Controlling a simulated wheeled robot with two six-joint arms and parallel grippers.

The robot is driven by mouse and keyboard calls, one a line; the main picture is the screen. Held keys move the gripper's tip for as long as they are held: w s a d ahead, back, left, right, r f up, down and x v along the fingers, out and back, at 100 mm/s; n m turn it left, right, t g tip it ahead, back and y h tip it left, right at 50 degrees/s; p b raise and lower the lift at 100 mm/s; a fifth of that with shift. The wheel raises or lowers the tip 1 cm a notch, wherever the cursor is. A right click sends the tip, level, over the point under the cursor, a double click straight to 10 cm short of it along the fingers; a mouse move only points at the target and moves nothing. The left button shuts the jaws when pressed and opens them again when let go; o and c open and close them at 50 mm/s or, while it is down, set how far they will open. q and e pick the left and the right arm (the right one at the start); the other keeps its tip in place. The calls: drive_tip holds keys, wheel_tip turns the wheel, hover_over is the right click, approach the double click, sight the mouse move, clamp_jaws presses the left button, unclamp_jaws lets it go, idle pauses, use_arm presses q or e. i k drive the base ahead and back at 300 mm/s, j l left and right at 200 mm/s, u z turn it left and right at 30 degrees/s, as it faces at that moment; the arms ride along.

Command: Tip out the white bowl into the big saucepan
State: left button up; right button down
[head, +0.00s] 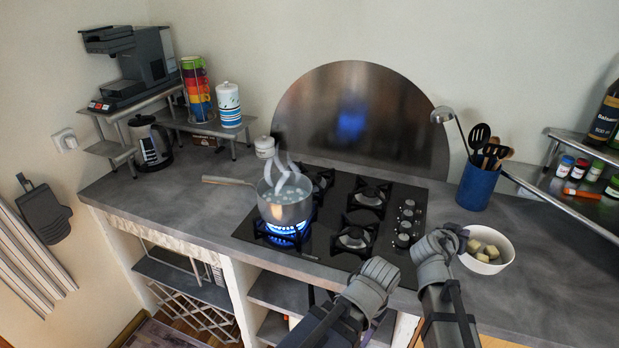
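The white bowl (505,258) is upright at the right of the hob and holds several pale chunks (484,252). The big saucepan (284,210) stands on the front left burner with its handle to the left. Bubbling liquid and steam show in it, above a blue flame. My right gripper (459,238) is at the bowl's left rim; whether its fingers close on the rim is not clear.
The black hob (330,247) has several burners and knobs at right. A blue utensil pot (477,187) stands behind the bowl, with a metal shelf (560,185) of jars beyond.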

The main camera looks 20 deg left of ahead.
sight(293, 205)
drive_tip(key=k+j+u, duration=0.15)
drive_tip(key=u, duration=0.25)
drive_tip(key=k+j+u, duration=0.15)
drive_tip(key=u, duration=0.2)
